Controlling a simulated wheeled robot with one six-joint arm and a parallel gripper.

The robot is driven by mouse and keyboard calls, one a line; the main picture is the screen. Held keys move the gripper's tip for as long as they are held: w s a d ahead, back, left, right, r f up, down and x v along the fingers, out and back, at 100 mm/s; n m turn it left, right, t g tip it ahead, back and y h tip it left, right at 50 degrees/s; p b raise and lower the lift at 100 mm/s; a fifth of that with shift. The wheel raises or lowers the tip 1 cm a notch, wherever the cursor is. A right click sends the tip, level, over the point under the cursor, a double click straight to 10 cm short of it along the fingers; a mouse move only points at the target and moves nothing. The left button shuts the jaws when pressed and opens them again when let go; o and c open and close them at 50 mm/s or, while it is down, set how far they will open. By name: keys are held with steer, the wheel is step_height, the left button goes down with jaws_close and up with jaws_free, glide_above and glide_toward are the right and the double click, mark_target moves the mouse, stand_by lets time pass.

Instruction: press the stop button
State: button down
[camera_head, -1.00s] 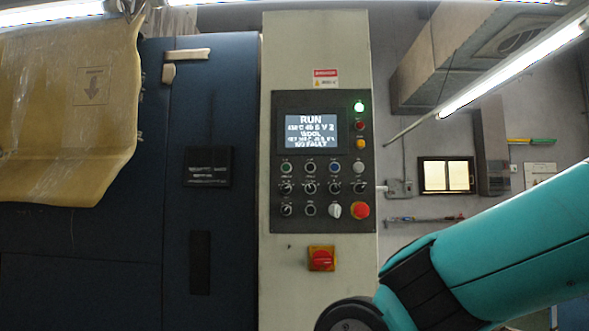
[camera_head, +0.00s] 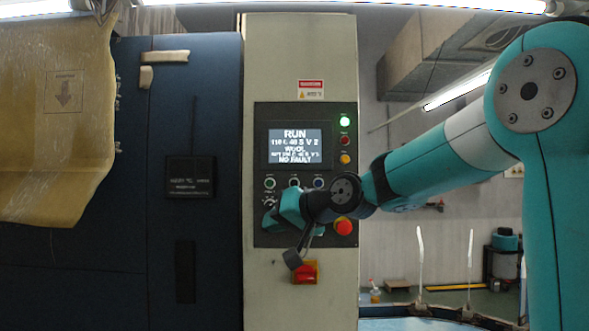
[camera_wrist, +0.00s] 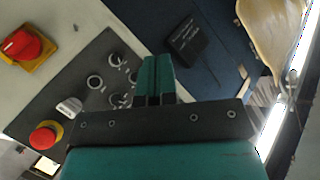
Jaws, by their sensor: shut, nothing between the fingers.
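The control panel (camera_head: 261,118) is a dark plate on a pale column. Its lit screen (camera_head: 295,148) reads RUN and NO FAULT. A red mushroom button (camera_head: 343,226) sits at its lower right; it also shows in the wrist view (camera_wrist: 45,136). Smaller round buttons and knobs (camera_wrist: 95,82) fill the lower panel; their labels are too small to read. My gripper (camera_head: 270,224) is in front of the panel's lower left and hides several of these controls. In the wrist view my gripper (camera_wrist: 156,62) has its fingers together and empty. Contact with a control cannot be told.
A red rotary switch on a yellow plate (camera_head: 305,272) is below the panel, partly covered by my wrist. Green (camera_head: 345,121), red (camera_head: 345,139) and amber (camera_head: 345,158) lamps or buttons line the panel's right. The dark blue machine body (camera_head: 205,110) stands left, with a yellowish sheet (camera_head: 55,120).

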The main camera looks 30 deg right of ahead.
mark_target(294, 183)
steer(key=w+d+r+m+t+h+p, duration=0.1)
steer(key=w+d+r+m+t, duration=0.1)
steer(key=d+r, duration=0.4)
steer(key=shift+d+r+t, duration=0.2)
steer(key=shift+d+t, duration=0.1)
steer(key=w+d+p, duration=0.4)
steer(key=w+d, duration=0.1)
steer(key=w, duration=0.2)
steer(key=shift+w, duration=0.15)
stand_by(1.9)
steer(key=shift+w+d, duration=0.15)
steer(key=shift+w, duration=0.2)
